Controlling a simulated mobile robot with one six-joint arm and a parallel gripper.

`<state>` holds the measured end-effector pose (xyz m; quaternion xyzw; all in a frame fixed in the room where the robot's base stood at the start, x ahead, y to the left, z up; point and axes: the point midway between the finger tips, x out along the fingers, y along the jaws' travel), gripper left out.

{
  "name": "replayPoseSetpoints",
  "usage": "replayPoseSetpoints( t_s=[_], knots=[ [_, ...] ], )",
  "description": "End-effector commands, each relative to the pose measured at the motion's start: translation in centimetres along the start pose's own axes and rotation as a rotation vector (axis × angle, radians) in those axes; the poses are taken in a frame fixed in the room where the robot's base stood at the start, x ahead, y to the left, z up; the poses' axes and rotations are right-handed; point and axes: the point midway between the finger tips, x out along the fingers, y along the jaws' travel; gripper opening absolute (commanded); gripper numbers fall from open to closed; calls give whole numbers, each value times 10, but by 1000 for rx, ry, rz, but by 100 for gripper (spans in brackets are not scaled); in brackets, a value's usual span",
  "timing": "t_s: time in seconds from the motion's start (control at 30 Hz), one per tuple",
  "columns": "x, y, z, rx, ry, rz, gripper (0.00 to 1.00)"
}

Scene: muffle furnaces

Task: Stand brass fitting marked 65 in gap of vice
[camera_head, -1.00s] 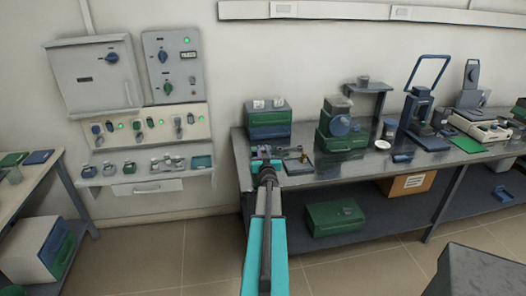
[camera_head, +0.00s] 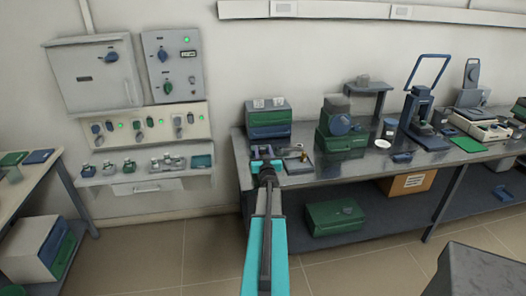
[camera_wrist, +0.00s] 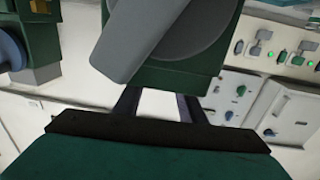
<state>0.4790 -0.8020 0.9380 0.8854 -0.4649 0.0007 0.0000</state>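A small brass-coloured fitting (camera_head: 303,155) stands on a dark tray (camera_head: 299,167) near the bench's left end; its marking is too small to read. My gripper (camera_head: 265,158) is just left of the tray in the head view, apart from the fitting. In the wrist view, my gripper's two dark fingers (camera_wrist: 158,106) stand apart with pale wall between them. A green block with a grey rounded part (camera_wrist: 165,50) hides their ends. I cannot make out for certain which thing is the vice.
Green and blue drawers (camera_head: 268,122), a green machine with a blue knob (camera_head: 340,128) and a blue-framed stand (camera_head: 424,115) stand along the grey bench (camera_head: 350,172). A low wall shelf (camera_head: 146,178) holds small parts. The wall panel (camera_wrist: 238,97) shows tilted in the wrist view.

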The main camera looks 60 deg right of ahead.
Motion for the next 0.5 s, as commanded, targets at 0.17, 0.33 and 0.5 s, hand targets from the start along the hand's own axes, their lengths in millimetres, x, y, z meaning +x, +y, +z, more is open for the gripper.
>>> replayPoseSetpoints(
  t_s=[0.17,0.33,0.5],
  knots=[
    [-18,0,1,0,0,0,37],
    [-33,0,1,-1,0,0,37],
    [-48,0,1,-1,0,1,37]
  ],
)
